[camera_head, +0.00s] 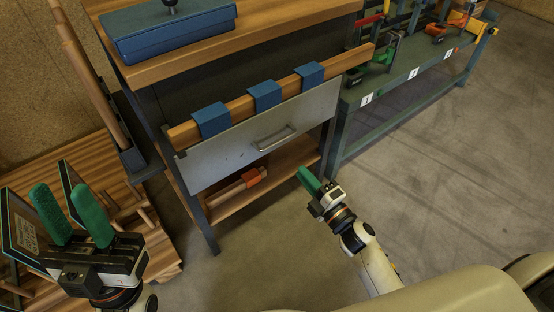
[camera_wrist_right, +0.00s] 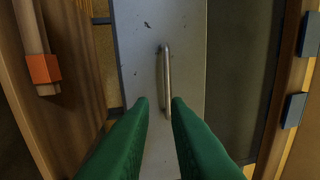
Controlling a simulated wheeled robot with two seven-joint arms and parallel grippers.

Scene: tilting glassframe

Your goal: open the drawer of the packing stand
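The packing stand (camera_head: 283,19) has a wooden top and dark legs. Its drawer has a grey front (camera_head: 220,160) that looks flush with the stand, with a metal bar handle (camera_head: 275,138). In the right wrist view the handle (camera_wrist_right: 166,78) runs upright on the drawer front (camera_wrist_right: 138,50). My right gripper (camera_head: 308,176) is in front of and below the handle, apart from it. Its green fingers (camera_wrist_right: 160,103) are open and empty, and the handle's lower end shows between their tips. My left gripper (camera_head: 61,192) is open and empty at the far left, away from the stand.
A wooden rail (camera_head: 340,67) with blue clips runs above the drawer front. A blue box (camera_head: 170,35) is on the stand's top. An orange-banded rod (camera_head: 235,188) lies on the lower shelf (camera_head: 290,178). A green bench (camera_head: 400,100) stands right; wooden pallets lie left. Floor before the stand is clear.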

